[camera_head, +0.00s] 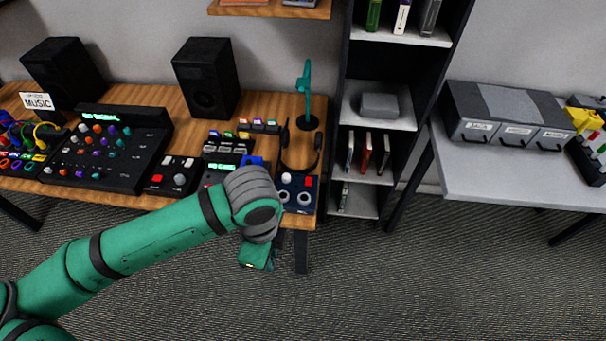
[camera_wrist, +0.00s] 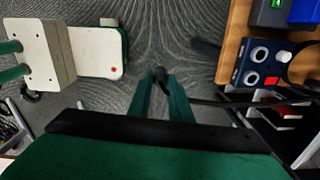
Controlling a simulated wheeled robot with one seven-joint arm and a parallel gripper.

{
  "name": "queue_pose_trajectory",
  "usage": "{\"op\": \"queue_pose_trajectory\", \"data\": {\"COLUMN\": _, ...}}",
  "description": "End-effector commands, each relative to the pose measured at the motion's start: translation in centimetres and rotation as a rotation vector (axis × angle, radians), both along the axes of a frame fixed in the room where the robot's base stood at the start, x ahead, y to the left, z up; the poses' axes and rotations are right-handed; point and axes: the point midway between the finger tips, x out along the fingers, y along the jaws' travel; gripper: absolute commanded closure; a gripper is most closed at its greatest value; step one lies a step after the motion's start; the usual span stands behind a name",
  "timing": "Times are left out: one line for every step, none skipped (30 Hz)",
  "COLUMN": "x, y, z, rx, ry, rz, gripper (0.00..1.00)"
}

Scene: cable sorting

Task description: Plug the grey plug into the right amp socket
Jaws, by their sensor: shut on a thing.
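My gripper (camera_wrist: 161,84) is shut on a small dark grey plug (camera_wrist: 160,73), whose tip shows between the green fingertips in the wrist view. A dark cable runs from it to the right. The amp is a dark blue box (camera_wrist: 246,66) at the desk's edge, with a white knob, a red button and two round sockets. The right amp socket (camera_wrist: 251,78), on the red button's side, looks empty; it also shows in the head view (camera_head: 304,198). My gripper is apart from the amp, out over the floor.
The wooden desk (camera_head: 140,199) holds a mixer (camera_head: 108,150), speakers, a headset (camera_head: 301,165) and small devices left of the amp. A dark shelf unit (camera_head: 378,150) stands right of the desk. A grey table (camera_head: 500,176) is farther right. The floor in front is clear.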

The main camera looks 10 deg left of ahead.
Motion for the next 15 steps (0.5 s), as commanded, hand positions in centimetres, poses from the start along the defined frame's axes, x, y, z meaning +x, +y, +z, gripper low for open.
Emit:
{"op": "queue_pose_trajectory", "data": {"x": 0.5, "y": -0.3, "z": -0.6, "rx": -0.002, "ry": 0.000, "rz": 0.031, "gripper": 1.00}}
{"op": "queue_pose_trajectory", "data": {"x": 0.8, "y": -0.5, "z": -0.9, "rx": -0.003, "ry": 0.001, "rz": 0.053, "gripper": 1.00}}
{"op": "queue_pose_trajectory", "data": {"x": 1.1, "y": -0.7, "z": -1.4, "rx": -0.002, "ry": 0.002, "rz": 0.081, "gripper": 1.00}}
{"op": "queue_pose_trajectory", "data": {"x": 1.4, "y": -0.9, "z": -1.7, "rx": -0.001, "ry": 0.001, "rz": 0.102, "gripper": 1.00}}
{"op": "queue_pose_trajectory", "data": {"x": 1.8, "y": -1.1, "z": -2.1, "rx": -0.002, "ry": 0.002, "rz": 0.130, "gripper": 1.00}}
{"op": "queue_pose_trajectory", "data": {"x": 2.2, "y": -1.4, "z": -2.7, "rx": -0.002, "ry": 0.001, "rz": 0.167, "gripper": 1.00}}
{"op": "queue_pose_trajectory", "data": {"x": 2.6, "y": -1.7, "z": -3.1, "rx": -0.002, "ry": 0.002, "rz": 0.194, "gripper": 1.00}}
{"op": "queue_pose_trajectory", "data": {"x": 2.9, "y": -1.9, "z": -3.5, "rx": -0.002, "ry": 0.003, "rz": 0.221, "gripper": 1.00}}
{"op": "queue_pose_trajectory", "data": {"x": 3.6, "y": -2.3, "z": -4.3, "rx": -0.003, "ry": 0.002, "rz": 0.273, "gripper": 1.00}}
{"op": "queue_pose_trajectory", "data": {"x": 4.1, "y": -2.7, "z": -4.9, "rx": -0.004, "ry": 0.003, "rz": 0.310, "gripper": 1.00}}
{"op": "queue_pose_trajectory", "data": {"x": 4.5, "y": -2.9, "z": -5.5, "rx": -0.002, "ry": 0.003, "rz": 0.346, "gripper": 1.00}}
{"op": "queue_pose_trajectory", "data": {"x": 5.4, "y": -3.6, "z": -6.6, "rx": -0.004, "ry": 0.005, "rz": 0.414, "gripper": 1.00}}
{"op": "queue_pose_trajectory", "data": {"x": 6.1, "y": -4.0, "z": -7.4, "rx": -0.003, "ry": 0.005, "rz": 0.464, "gripper": 1.00}}
{"op": "queue_pose_trajectory", "data": {"x": 6.9, "y": -4.6, "z": -8.3, "rx": -0.005, "ry": 0.005, "rz": 0.524, "gripper": 1.00}}
{"op": "queue_pose_trajectory", "data": {"x": 7.9, "y": -5.3, "z": -9.7, "rx": -0.004, "ry": 0.007, "rz": 0.608, "gripper": 1.00}}
